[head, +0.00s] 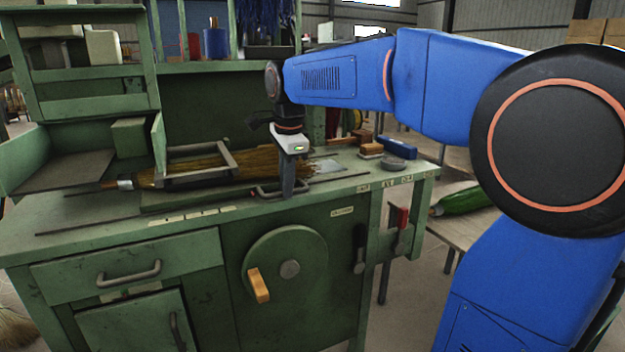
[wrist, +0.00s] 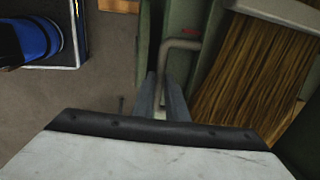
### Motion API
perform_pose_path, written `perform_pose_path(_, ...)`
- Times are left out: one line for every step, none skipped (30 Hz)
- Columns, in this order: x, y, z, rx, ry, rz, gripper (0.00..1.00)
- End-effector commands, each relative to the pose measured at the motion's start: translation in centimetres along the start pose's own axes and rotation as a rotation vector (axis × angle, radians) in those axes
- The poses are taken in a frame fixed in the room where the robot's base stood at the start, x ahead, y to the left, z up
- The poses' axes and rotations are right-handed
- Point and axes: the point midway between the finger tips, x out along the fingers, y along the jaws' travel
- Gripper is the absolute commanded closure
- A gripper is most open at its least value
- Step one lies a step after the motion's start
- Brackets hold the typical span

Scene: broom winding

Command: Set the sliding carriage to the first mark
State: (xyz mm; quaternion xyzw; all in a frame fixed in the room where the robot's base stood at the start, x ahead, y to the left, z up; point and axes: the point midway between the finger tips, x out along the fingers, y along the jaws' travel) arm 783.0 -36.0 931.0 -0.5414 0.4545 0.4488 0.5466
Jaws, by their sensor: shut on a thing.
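My gripper (head: 288,190) points down at the front of the green bench, by the right part of the bristles. It is shut on a dark bent handle (head: 265,192), which seems to belong to the sliding carriage. In the wrist view the fingers (wrist: 161,98) close around the lower end of this grey handle (wrist: 181,45). The fingers and the gripper body hide part of the handle and the carriage.
Broom bristles (head: 220,165) lie along the bench (head: 100,214), under a grey frame (head: 185,180) at their left. A thin rod (head: 85,230) runs along the front. A crank wheel (head: 290,268) is below. Brushes (head: 371,150) and a grey disc (head: 394,163) stand right.

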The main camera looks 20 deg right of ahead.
Motion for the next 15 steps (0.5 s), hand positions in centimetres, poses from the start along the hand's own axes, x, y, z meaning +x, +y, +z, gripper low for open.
perform_pose_path(0.0,0.0,1.4,-0.006,-0.002,0.0,1.0)
perform_pose_path(0.0,0.1,2.1,-0.007,-0.002,0.0,1.0)
perform_pose_path(0.0,0.1,2.9,-0.006,-0.001,0.0,1.0)
perform_pose_path(-0.1,0.1,3.5,-0.007,-0.001,0.0,1.0)
perform_pose_path(-0.1,0.1,4.1,-0.005,-0.001,0.0,1.0)
perform_pose_path(0.0,0.1,4.8,-0.006,-0.001,0.0,1.0)
perform_pose_path(0.0,0.1,5.3,-0.005,-0.001,0.0,1.0)
perform_pose_path(0.0,0.1,5.7,-0.004,-0.001,0.0,1.0)
perform_pose_path(0.0,0.1,6.3,-0.005,-0.001,0.0,1.0)
perform_pose_path(0.0,0.1,6.7,-0.003,-0.001,0.001,1.0)
perform_pose_path(0.0,0.1,7.1,-0.003,-0.001,0.001,1.0)
perform_pose_path(0.0,0.1,7.5,-0.003,-0.001,0.001,1.0)
perform_pose_path(0.0,0.1,7.8,-0.003,-0.001,0.001,1.0)
perform_pose_path(0.0,0.1,8.0,-0.002,-0.001,0.001,1.0)
perform_pose_path(0.0,0.1,8.3,-0.001,-0.001,0.001,1.0)
